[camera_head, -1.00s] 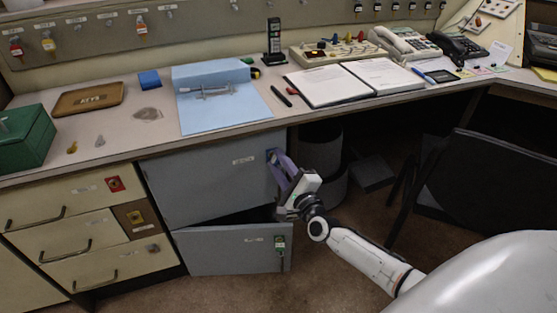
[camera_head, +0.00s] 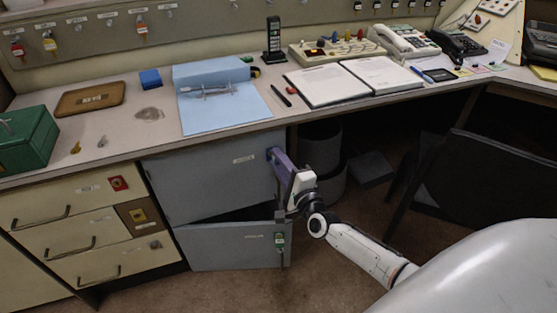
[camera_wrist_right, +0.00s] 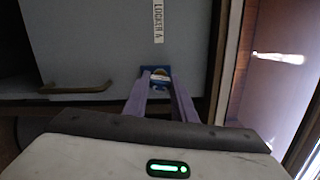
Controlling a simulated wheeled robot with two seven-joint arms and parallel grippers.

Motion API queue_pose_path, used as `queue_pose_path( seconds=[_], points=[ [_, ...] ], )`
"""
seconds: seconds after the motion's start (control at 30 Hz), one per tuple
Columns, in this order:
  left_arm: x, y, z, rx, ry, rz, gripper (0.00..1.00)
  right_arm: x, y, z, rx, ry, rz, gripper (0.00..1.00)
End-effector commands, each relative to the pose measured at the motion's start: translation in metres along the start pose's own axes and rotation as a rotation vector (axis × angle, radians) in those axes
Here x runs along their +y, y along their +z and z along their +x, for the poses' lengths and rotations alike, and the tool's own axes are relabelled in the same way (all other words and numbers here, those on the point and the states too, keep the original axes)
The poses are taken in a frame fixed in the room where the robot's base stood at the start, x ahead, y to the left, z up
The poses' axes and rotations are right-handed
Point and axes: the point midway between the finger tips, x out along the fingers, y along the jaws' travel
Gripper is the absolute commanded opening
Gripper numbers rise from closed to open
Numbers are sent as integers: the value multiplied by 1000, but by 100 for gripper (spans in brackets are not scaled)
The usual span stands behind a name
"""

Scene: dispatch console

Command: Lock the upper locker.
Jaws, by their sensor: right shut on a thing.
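The upper locker (camera_head: 215,185) is a grey door under the desk, and it looks closed. In the right wrist view its door (camera_wrist_right: 90,40) has a label reading LOCKER A (camera_wrist_right: 158,20). My right gripper (camera_head: 274,154) is at the door's upper right edge. In the right wrist view its two purple fingers (camera_wrist_right: 159,80) are shut on a small blue piece (camera_wrist_right: 158,71) at the door, probably the head of a key. The fingers hide most of it, and I cannot see the lock itself. My left gripper is not in view.
Drawers (camera_head: 80,228) are to the left. A dark chair (camera_head: 490,195) stands to the right. The desk top (camera_head: 130,140) carries papers, a green box and phones.

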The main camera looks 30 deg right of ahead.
Motion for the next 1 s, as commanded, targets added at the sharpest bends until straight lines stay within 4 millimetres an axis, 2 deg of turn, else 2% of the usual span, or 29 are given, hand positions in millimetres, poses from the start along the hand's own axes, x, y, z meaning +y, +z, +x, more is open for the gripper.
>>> queue_pose_path(
  seconds=[0.17, 0.4, 0.9, 0.93, 1.0],
  points=[
    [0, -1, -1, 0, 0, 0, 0, -6, -2, 2, 5, -9, -8, 3],
    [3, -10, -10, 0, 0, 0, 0, -7, -2, 2, 6, 8, -154, 3],
    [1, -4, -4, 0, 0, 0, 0, -6, -3, 2, 6, 0, -96, 3],
    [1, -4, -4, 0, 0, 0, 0, -6, -3, 2, 6, 0, -96, 28],
    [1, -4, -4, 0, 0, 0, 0, -5, -3, 2, 5, 1, -96, 39]
  ],
)
